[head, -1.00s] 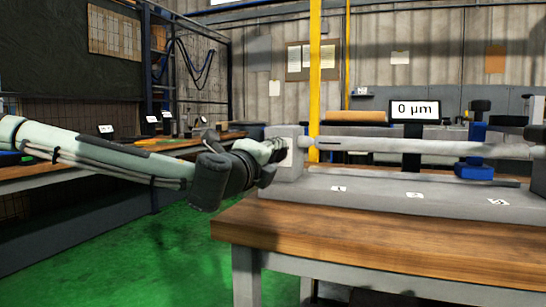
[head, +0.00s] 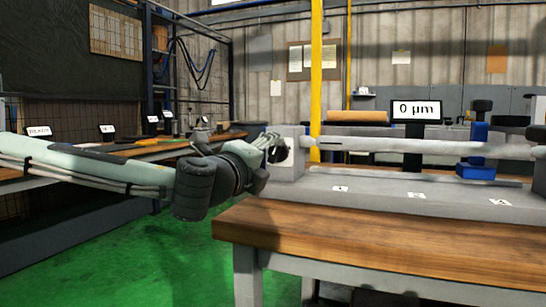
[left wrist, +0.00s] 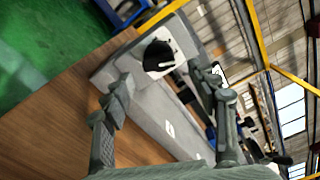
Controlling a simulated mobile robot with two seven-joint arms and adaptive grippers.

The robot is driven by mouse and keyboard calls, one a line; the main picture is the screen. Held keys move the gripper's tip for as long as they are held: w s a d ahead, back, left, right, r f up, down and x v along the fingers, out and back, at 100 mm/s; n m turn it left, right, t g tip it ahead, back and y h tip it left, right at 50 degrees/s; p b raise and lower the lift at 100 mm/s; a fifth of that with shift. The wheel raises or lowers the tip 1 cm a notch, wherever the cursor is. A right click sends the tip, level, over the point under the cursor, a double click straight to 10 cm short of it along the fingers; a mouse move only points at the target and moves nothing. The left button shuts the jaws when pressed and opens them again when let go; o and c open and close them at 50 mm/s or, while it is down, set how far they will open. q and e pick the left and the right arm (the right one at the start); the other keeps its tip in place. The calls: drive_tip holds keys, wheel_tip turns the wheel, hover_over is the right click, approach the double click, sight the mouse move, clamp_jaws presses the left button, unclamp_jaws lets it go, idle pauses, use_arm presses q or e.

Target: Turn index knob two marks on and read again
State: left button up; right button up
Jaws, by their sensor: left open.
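The index knob (head: 279,151) is a dark round knob on the left end face of the grey headstock (head: 291,172). It also shows in the left wrist view as a black knob (left wrist: 159,56) on a pale plate. My left gripper (head: 269,146) is open beside the knob. In the left wrist view its two fingers (left wrist: 163,78) are spread, with the knob beyond and between the tips; I see no grip on it. The display (head: 415,109) reads 0 µm. My right gripper is not in view.
A long grey shaft (head: 400,145) runs right from the headstock above a grey bed with number cards 1, 2 and 3. A blue block (head: 475,172) stands on the bed. The wooden bench front (head: 380,238) is clear. A side bench carries a READY sign (head: 39,131).

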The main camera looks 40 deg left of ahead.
use_arm(q)
drive_tip(key=shift+v, duration=1.9)
